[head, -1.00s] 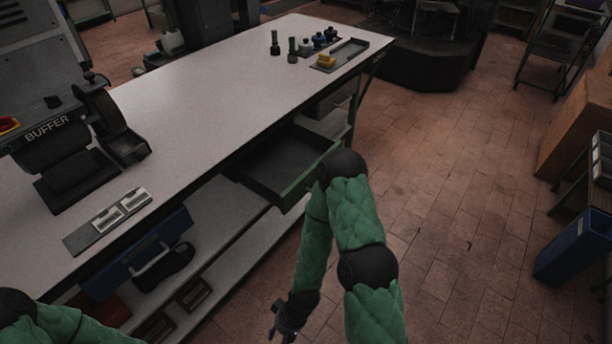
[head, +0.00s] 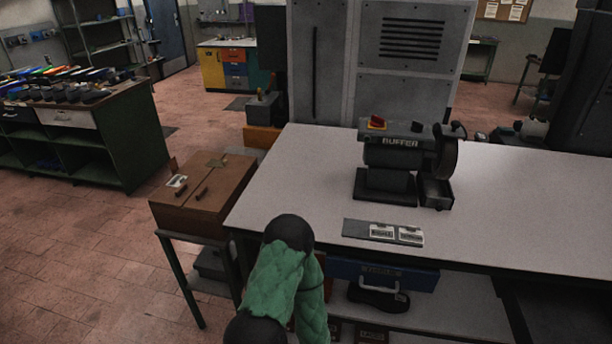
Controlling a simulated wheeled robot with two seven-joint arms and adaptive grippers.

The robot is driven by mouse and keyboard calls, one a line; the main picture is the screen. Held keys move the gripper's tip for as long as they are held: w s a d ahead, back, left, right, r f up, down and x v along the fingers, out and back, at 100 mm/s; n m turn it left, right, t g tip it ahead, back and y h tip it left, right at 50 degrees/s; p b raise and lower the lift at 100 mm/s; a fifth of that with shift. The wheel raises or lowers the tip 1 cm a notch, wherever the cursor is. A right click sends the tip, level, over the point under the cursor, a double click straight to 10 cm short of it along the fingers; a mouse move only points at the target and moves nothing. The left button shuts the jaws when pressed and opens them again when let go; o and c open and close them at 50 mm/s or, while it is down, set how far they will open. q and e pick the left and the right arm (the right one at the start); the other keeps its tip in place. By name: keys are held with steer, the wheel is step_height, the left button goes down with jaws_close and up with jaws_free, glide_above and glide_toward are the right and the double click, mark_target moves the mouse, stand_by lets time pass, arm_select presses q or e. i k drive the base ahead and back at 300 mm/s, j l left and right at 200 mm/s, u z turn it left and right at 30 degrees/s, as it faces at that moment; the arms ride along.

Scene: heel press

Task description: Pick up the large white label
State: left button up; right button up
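Two white labels with dark print, a left one (head: 381,231) and a right one (head: 411,236), lie side by side on a dark grey strip (head: 354,230) at the front edge of the bench. Another small white label (head: 177,181) lies on the brown wooden box at the left. The print is too small to read, and I cannot tell which label is the large one. A green-sleeved arm of mine rises at the bottom centre, in front of the bench's left end. Neither gripper shows.
A buffer machine (head: 392,165) stands on the white bench (head: 300,180) behind the strip. The brown wooden box (head: 205,206) stands on a metal stand. Floor at the left is open.

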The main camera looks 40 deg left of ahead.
mark_target(177, 181)
steer(key=u, duration=2.1)
steer(key=i+j+z, duration=0.15)
steer(key=i+j, duration=0.7)
steer(key=j, duration=0.15)
